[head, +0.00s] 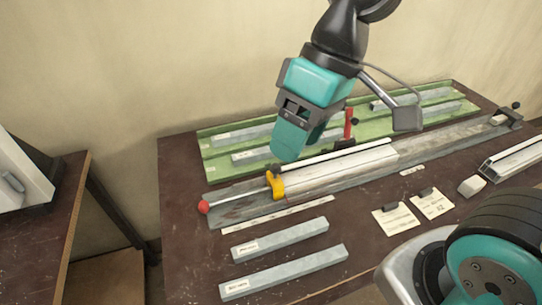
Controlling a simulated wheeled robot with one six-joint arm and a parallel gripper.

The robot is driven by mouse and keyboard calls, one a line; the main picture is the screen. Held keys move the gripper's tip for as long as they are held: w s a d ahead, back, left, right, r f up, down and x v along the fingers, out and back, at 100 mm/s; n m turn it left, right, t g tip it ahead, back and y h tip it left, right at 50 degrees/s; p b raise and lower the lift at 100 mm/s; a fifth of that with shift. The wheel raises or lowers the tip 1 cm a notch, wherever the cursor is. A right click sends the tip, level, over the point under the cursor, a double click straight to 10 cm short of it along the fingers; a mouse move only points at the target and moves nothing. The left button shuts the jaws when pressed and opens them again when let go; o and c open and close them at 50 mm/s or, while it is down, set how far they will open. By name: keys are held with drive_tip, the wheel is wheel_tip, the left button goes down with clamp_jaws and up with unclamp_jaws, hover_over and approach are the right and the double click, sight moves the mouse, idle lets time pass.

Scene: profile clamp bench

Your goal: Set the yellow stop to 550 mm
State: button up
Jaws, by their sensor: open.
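The yellow stop (275,185) is a small upright piece on the long grey clamp rail (235,203), left of the middle. It stands at the left end of a pale profile (335,170) lying along the rail. A thin rod with a red ball knob (204,207) runs from the stop to the left. A white scale strip (277,211) lies in front of the rail; its numbers are too small to read. My gripper (304,142) is open and empty, pointing down above and behind the stop, apart from it in the picture. One finger hides part of the green tray.
A green tray (208,150) with several grey bars lies behind the rail. A red upright handle (349,124) stands near my gripper. Two labelled bars (280,238) (285,272) lie in front. Two paper notes (396,218) (432,204) and a pale block (472,185) lie right.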

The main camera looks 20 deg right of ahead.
drive_tip(key=w+d+f+g, duration=0.1)
drive_tip(key=w, duration=0.7)
drive_tip(key=w+d+f+g, duration=0.1)
drive_tip(key=w+d+f, duration=0.1)
drive_tip(key=w, duration=0.5)
drive_tip(key=n+g, duration=0.1)
drive_tip(key=n, duration=0.1)
approach(276, 164)
drive_tip(key=shift+h, duration=0.3)
drive_tip(key=p+x, duration=0.1)
drive_tip(key=x, duration=0.9)
drive_tip(key=shift+w+a+f, duration=0.15)
drive_tip(key=shift+a, duration=0.05)
